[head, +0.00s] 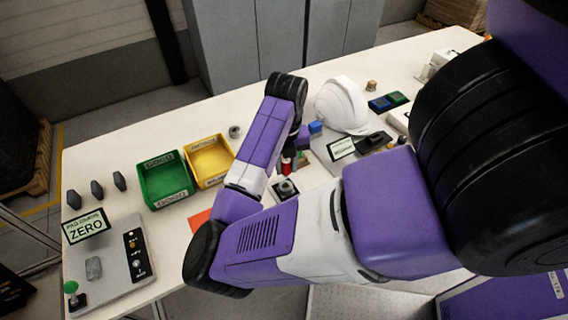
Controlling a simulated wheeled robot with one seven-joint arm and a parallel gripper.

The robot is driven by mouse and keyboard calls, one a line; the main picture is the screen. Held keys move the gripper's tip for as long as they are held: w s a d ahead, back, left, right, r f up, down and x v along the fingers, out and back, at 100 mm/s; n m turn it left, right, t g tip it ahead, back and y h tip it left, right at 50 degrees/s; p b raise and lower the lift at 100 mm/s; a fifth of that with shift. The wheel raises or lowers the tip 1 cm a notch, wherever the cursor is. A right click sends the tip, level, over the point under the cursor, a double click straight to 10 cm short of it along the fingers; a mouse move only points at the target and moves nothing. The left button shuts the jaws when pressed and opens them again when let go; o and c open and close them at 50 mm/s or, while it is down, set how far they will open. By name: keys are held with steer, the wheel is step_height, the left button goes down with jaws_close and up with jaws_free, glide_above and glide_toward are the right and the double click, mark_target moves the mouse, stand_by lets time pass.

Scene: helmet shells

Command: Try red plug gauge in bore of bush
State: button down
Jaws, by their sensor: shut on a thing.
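The red plug gauge (287,165) shows as a small red and dark piece below the end of my arm, near the middle of the table. My gripper (290,156) is shut on it; the arm hides most of the jaws. Just below the gauge in the picture is a small dark block with a round grey bush (286,187) on it. The gauge looks upright and close above or behind the bush. I cannot tell whether its tip touches the bush or is in the bore.
Green (166,180) and yellow (209,160) bins stand left of my arm. A white helmet shell (343,106) stands behind right, with a scale and its display (341,148) before it. A grey ring (234,131) lies behind the yellow bin. A panel reading ZERO (86,226) is at far left.

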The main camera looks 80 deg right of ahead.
mark_target(286, 176)
steer(key=shift+f+b, duration=1.85)
steer(key=shift+f, duration=0.7)
steer(key=shift+f+b, duration=1)
steer(key=shift+b, duration=0.15)
stand_by(1.1)
steer(key=shift+r, duration=0.15)
stand_by(0.8)
steer(key=shift+r+p, duration=2.25)
steer(key=shift+r, duration=0.6)
